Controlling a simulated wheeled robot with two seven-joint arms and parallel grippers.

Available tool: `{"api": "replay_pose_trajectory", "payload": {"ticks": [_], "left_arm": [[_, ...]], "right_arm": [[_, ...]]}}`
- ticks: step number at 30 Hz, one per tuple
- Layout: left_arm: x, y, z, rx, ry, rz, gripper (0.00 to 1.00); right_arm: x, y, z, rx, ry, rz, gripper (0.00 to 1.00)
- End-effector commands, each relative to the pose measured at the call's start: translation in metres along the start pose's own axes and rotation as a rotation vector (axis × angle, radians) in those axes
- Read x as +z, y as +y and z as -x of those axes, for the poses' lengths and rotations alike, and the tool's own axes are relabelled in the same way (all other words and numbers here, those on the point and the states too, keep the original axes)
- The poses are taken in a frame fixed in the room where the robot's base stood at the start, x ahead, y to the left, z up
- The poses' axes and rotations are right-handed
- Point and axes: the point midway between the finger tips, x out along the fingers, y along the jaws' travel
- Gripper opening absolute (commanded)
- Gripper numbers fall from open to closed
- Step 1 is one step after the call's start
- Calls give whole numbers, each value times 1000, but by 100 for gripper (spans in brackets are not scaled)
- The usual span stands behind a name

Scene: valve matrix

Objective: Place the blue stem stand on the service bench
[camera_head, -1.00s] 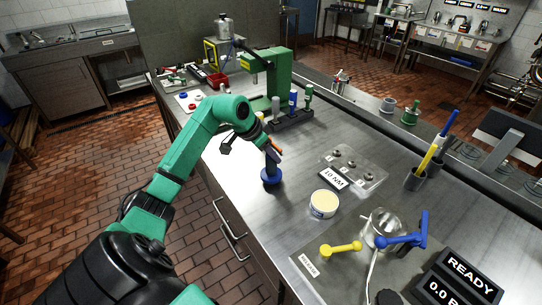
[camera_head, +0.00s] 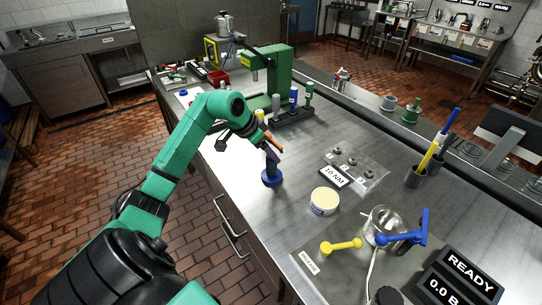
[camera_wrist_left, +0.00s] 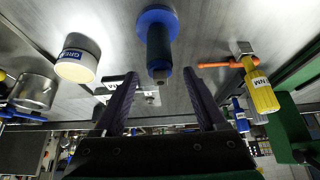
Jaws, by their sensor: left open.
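The blue stem stand (camera_head: 272,178) stands upright on the service bench (camera_head: 230,165), near its front-left edge. It has a round blue base and a dark stem. In the left wrist view the stand (camera_wrist_left: 158,38) shows whole, with the stem end pointing toward the fingers. My left gripper (camera_head: 265,146) is just above and behind the stand. In the wrist view its two fingers (camera_wrist_left: 160,88) are spread apart, with the stem's tip in line with the gap and nothing gripped. My right gripper is not in view.
Bare steel lies around the stand.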

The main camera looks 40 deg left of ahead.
Motion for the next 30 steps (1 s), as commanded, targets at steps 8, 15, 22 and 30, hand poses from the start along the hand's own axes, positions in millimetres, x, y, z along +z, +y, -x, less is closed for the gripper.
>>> {"api": "replay_pose_trajectory", "payload": {"ticks": [8,15,22,30], "left_arm": [[1,-1,71,-5,1,-2,74],[1,0,94,0,-1,0,74],[0,0,94,1,-1,0,74],[0,0,94,1,-1,0,74]], "right_arm": [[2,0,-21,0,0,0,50],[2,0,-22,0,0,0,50],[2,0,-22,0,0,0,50],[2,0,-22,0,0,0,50]]}}
